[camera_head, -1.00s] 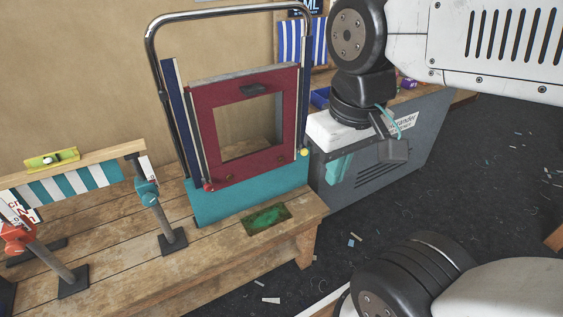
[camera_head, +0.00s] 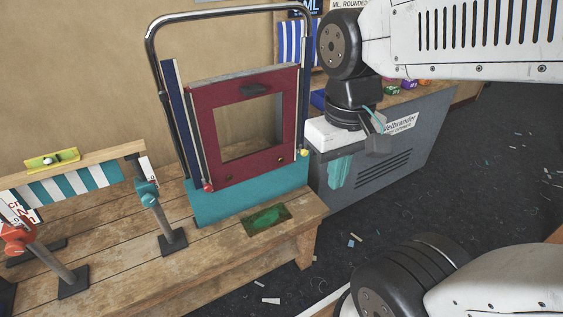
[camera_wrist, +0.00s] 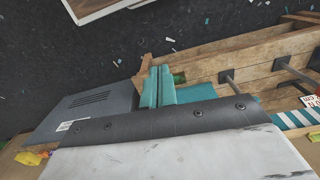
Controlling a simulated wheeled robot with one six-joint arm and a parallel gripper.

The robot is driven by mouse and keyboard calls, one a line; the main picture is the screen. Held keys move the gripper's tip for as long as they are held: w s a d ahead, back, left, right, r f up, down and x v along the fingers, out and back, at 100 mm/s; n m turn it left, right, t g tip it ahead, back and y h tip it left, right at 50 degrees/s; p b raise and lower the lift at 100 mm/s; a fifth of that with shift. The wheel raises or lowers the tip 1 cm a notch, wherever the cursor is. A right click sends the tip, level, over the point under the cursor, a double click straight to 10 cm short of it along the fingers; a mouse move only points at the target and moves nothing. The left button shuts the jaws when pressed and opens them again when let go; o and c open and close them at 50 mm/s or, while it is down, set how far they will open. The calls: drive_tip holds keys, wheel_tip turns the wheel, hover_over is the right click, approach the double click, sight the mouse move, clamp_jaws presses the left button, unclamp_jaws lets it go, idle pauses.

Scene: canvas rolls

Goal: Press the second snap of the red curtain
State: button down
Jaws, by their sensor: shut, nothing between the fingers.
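The red curtain (camera_head: 203,125) is a dark red panel with a square opening, upright between two rails of a metal-tube stand. Small dark round spots show on its lower band, one near the right (camera_head: 281,159); I cannot tell whether they are snaps or whether they are pressed. My gripper (camera_head: 336,183) has teal fingers pointing down, to the right of the curtain and apart from it in the picture. In the wrist view the fingers (camera_wrist: 160,72) are together and empty. The curtain is not clear in the wrist view.
The stand's teal base (camera_head: 235,203) sits on a wooden bench (camera_head: 130,270). A striped teal-and-white awning (camera_head: 75,183) on posts stands left. A grey cabinet (camera_head: 400,160) is behind my gripper. A green patch (camera_head: 265,218) lies in front of the stand. A dark floor is at right.

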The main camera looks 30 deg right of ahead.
sight(281, 160)
drive_tip(key=w+d+f+n+t, duration=0.1)
drive_tip(key=w+d+f, duration=0.6)
drive_tip(key=f, duration=0.4)
drive_tip(key=w+d+f+n+h, duration=0.1)
drive_tip(key=w+d+f, duration=0.5)
drive_tip(key=f, duration=0.5)
drive_tip(key=w+d+f+n+t, duration=0.1)
drive_tip(key=w+d+f, duration=0.6)
drive_tip(key=f, duration=0.3)
drive_tip(key=w+a+f+n+t+y, duration=0.2)
drive_tip(key=w+f+n+t, duration=0.1)
drive_tip(key=w+f, duration=0.25)
drive_tip(key=w+a+r+n+t+y, duration=0.2)
drive_tip(key=w+a+r+t, duration=0.1)
drive_tip(key=w+t, duration=0.1)
drive_tip(key=shift+w+r, duration=0.15)
drive_tip(key=shift+w, duration=0.75)
drive_tip(key=shift+w, duration=0.1)
drive_tip(key=w, duration=0.8)
drive_tip(key=shift+w, duration=0.3)
drive_tip(key=shift+w, duration=0.1)
